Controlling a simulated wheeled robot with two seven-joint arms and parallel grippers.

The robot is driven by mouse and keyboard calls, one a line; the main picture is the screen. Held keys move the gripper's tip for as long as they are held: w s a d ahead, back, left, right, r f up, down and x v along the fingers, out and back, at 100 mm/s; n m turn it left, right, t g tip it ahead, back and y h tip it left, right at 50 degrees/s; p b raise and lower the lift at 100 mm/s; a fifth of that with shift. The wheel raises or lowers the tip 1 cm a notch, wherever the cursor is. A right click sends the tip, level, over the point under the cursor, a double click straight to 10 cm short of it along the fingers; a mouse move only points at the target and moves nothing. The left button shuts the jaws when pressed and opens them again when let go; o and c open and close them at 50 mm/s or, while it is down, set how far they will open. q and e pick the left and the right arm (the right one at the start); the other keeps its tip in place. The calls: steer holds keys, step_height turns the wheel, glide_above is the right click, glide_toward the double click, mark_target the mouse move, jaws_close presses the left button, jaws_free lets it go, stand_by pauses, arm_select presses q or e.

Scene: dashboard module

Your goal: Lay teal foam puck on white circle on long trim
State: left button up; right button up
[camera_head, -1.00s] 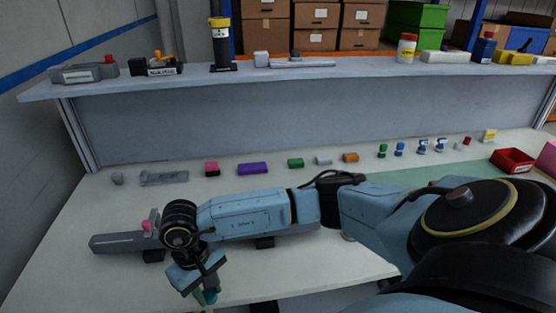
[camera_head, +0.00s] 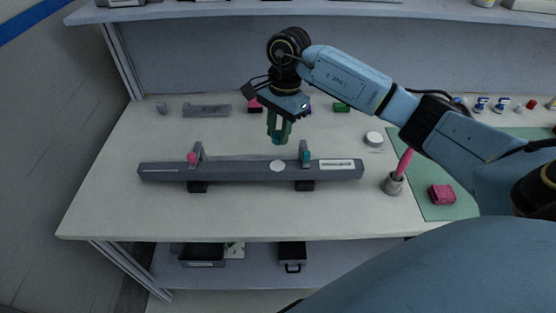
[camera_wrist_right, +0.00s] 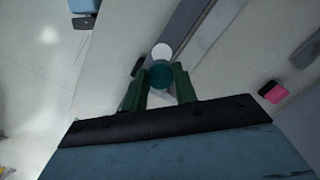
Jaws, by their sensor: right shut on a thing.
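The long trim (camera_head: 225,172) is a dark grey bar lying across the table on two dark supports. Its white circle (camera_head: 277,166) is near the middle of its top face and also shows in the right wrist view (camera_wrist_right: 161,50). My right gripper (camera_head: 279,132) points down above the table, just behind the trim in the picture. Its green fingers are shut on the teal foam puck (camera_wrist_right: 160,75), which hangs above the surface. In the wrist view the puck slightly overlaps the near edge of the white circle. My left gripper is out of view.
A cup with a pink tool (camera_head: 394,184) and a pink block (camera_head: 441,195) are at right. Small parts line the back. The table front is clear.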

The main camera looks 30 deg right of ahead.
glide_above(277, 166)
steer(key=f, duration=0.5)
steer(key=shift+d+f, duration=0.1)
steer(key=shift+d, duration=0.15)
step_height(277, 166, down, 4)
steer(key=shift+r, duration=0.15)
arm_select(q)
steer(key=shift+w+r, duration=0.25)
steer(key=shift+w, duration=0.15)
arm_select(e)
steer(key=shift+f, duration=0.2)
steer(key=o, duration=0.9)
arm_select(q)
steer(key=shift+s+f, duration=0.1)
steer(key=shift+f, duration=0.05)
arm_select(e)
steer(key=shift+r, duration=0.1)
